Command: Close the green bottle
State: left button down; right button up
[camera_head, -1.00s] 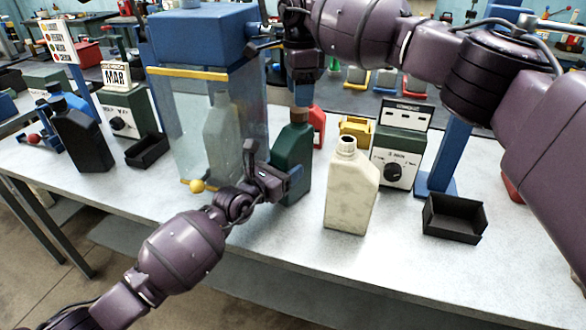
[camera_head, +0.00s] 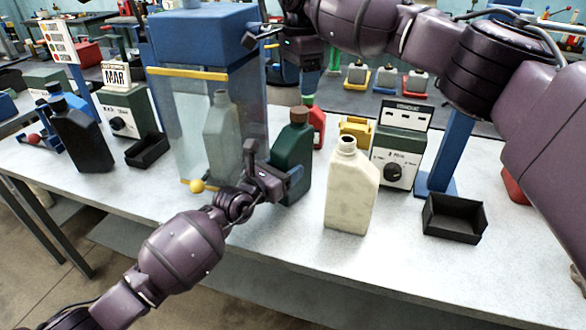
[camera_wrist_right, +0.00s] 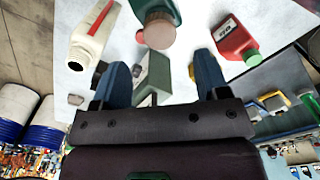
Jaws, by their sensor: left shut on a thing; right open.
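The green bottle (camera_head: 292,160) stands upright on the bench with a brown cap (camera_head: 299,114) on its neck. It also shows in the right wrist view (camera_wrist_right: 150,8), with the cap (camera_wrist_right: 159,31) facing the camera. My left gripper (camera_head: 283,183) is shut on the lower part of the green bottle, from its front left. My right gripper (camera_head: 298,72) is above the cap, apart from it. Its two blue fingers stand wide apart in the right wrist view (camera_wrist_right: 163,78), with nothing held between them.
A cream bottle (camera_head: 351,192) with an open neck stands right of the green bottle. A blue machine (camera_head: 205,38) with clear walls holds a pale bottle (camera_head: 221,135) on the left. A red container (camera_head: 317,126) is close behind. A black tray (camera_head: 454,218) lies to the right.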

aim_at(299, 109)
jog(key=shift+f, duration=3.5)
jog(key=c, duration=1)
jog(key=shift+m, duration=1.6)
jog(key=o, duration=1)
jog(key=shift+o, duration=0.2)
jog(key=shift+r, duration=0.1)
